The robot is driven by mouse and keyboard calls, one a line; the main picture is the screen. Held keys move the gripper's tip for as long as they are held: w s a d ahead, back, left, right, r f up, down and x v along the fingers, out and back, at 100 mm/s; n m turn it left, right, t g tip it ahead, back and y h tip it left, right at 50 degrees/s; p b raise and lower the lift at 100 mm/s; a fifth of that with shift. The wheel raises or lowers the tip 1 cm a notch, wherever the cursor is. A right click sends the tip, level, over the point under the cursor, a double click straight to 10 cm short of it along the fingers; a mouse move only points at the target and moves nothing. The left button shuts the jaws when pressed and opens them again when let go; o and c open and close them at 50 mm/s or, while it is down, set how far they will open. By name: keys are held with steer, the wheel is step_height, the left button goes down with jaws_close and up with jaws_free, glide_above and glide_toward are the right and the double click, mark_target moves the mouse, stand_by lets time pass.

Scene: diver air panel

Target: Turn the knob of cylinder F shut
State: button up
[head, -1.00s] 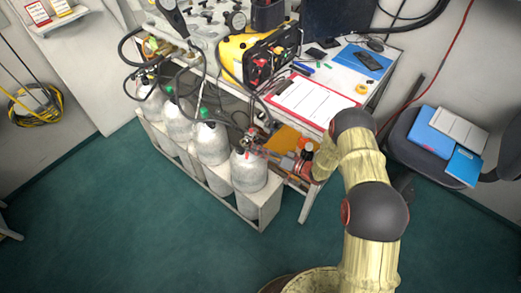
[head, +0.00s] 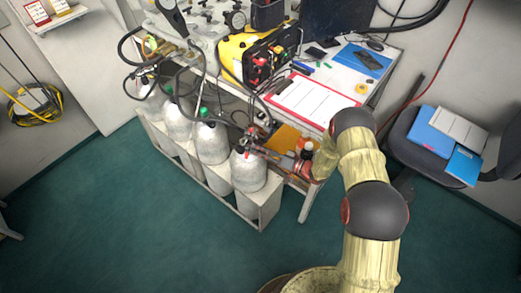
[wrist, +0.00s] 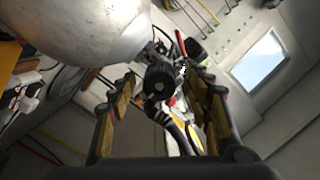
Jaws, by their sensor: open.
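Several grey cylinders with valves on top stand in a row in a white rack; no letter is readable, so I cannot tell by label which is F. My gripper (head: 256,151) is at the valve of the nearest cylinder (head: 249,172), at the right end of the row. In the wrist view that cylinder's pale body (wrist: 85,25) fills the upper left. A round black knob (wrist: 159,81) shows end-on between the two spread fingers of my gripper (wrist: 161,88). I see gaps on both sides of the knob. The head view hides the fingertips' exact contact.
The white rack (head: 262,213) holds the cylinders beside the bench. A red-edged clipboard (head: 306,100) and a yellow case (head: 243,61) lie above on the bench. Hoses hang near the valves. A chair with blue folders (head: 436,129) stands right. The green floor in front is clear.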

steer(key=v, duration=1.2)
steer(key=shift+w, duration=0.1)
